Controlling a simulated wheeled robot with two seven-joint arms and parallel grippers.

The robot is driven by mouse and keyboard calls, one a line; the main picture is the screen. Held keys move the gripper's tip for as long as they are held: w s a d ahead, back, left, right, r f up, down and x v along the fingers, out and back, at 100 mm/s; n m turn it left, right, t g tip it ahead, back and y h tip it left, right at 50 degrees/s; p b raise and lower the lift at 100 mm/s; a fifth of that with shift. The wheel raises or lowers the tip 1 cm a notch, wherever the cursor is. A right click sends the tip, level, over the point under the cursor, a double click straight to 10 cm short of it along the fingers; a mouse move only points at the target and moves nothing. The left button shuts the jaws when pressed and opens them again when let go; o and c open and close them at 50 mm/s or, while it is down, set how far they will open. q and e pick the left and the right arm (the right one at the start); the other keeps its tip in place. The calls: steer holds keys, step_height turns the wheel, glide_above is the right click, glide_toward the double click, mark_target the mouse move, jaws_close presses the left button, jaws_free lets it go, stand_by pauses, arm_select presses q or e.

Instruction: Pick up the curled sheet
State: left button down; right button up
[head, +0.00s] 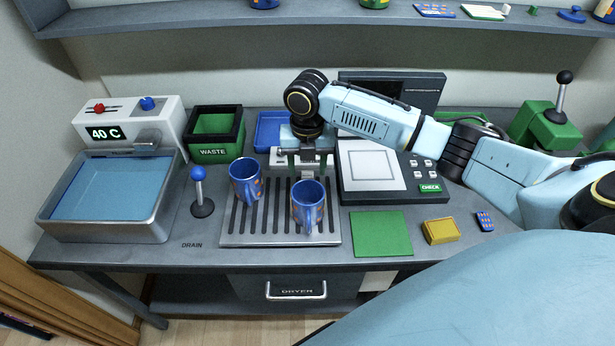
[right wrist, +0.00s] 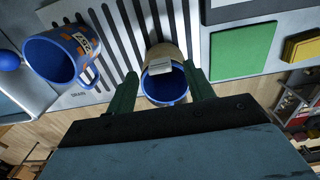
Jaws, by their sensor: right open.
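Two blue mugs with orange marks stand on the slatted drain rack (head: 235,225): a left mug (head: 246,182) and a right mug (head: 308,205). In the right wrist view a tan, curved surface, apparently the curled sheet (right wrist: 161,52), covers the back side of the right mug (right wrist: 163,90). A pale tab shows at the mug's rim. In the head view the sheet is hidden behind the mug. My right gripper (head: 307,165) is open and points down just behind the right mug. In the wrist view its green fingers lie either side of the mug, apparently not touching it. My left gripper is out of view.
The left mug and a blue-knobbed lever (head: 200,190) stand left of my right gripper. A waste bin (head: 214,150) and water basin (head: 110,195) are further left. The press with the CHECK button (head: 430,188), green mat (head: 381,234) and yellow block (head: 441,231) are to the right.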

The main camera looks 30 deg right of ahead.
step_height(320, 180, down, 5)
steer(key=shift+w+d+r, duration=0.1)
steer(key=c, duration=0.9)
